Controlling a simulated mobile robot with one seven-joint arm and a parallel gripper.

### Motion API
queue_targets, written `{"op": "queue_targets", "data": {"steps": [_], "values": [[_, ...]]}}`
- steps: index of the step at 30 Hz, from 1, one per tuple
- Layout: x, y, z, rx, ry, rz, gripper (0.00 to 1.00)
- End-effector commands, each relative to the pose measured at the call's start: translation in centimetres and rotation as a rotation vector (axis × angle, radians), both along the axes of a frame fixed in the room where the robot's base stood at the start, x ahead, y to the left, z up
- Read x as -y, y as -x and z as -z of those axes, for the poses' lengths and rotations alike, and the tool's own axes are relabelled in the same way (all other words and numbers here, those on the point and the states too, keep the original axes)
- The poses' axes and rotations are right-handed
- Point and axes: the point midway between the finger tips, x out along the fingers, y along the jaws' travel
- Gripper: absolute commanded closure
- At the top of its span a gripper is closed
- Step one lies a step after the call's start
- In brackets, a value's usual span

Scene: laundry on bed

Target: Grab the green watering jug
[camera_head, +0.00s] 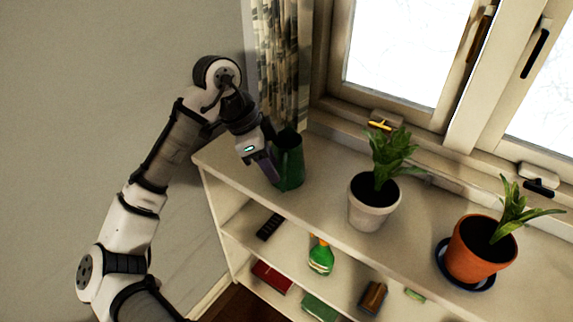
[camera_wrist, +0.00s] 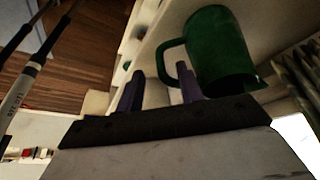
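The green watering jug (camera_head: 291,164) stands upright on the left end of the white shelf top. My gripper (camera_head: 268,165) is at its left side, close to it, and part of the jug is hidden behind the finger. In the wrist view my gripper (camera_wrist: 160,90) shows two purple fingers spread apart with a gap between them. The jug (camera_wrist: 222,48) appears beyond the right finger, with its handle loop in line with the gap. The right finger overlaps the lower end of the handle. I cannot tell whether the fingers touch it.
A white-potted plant (camera_head: 373,207) and an orange-potted plant (camera_head: 480,252) stand to the right on the shelf top (camera_head: 325,180). A patterned curtain (camera_head: 279,65) and a window are behind. Lower shelves hold a green spray bottle (camera_head: 321,257) and books.

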Motion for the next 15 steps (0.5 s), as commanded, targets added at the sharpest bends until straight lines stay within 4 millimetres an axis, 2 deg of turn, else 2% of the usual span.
{"op": "queue_targets", "data": {"steps": [9, 15], "values": [[1.7, 0.2, 3.6, -0.002, -0.001, 0.0, 0.63], [1.8, 0.2, 3.9, -0.001, 0.001, -0.001, 0.63]]}}
